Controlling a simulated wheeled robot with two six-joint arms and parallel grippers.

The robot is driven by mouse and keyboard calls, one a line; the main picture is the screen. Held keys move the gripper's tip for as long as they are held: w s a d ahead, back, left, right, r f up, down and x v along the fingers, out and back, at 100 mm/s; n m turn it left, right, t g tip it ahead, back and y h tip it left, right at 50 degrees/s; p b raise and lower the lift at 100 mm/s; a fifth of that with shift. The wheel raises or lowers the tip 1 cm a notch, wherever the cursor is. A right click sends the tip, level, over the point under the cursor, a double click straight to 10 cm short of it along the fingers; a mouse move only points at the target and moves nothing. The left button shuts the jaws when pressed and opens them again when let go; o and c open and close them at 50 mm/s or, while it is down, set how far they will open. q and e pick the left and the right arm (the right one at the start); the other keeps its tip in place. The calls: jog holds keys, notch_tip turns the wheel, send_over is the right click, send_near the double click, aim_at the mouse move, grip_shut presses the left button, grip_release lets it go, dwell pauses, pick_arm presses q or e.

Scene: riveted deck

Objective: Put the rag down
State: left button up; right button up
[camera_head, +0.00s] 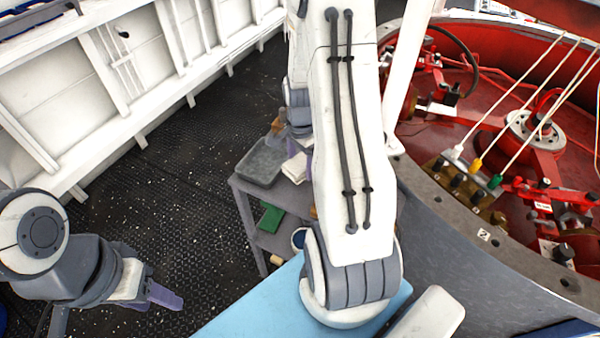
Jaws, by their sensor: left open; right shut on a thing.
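A small white piece that looks like the rag (296,168) shows beside the grey tray, at the top of a small grey cart. My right gripper (297,145) is just above it, shut on it, partly hidden behind my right arm. I cannot tell whether the rag touches the cart top. My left gripper (158,288) is open and empty, low at the left over the dark deck.
The grey cart (243,194) carries a grey tray (262,163) on top and a green item (271,217) on its lower shelf. A light blue surface (245,312) lies in front. Red machinery (540,155) stands at the right, a white wall at the left. Dark deck (190,190) is clear between.

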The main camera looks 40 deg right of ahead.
aim_at(300, 173)
jog(key=shift+f, duration=1.85)
jog(key=shift+f, duration=0.1)
jog(key=o, duration=1.2)
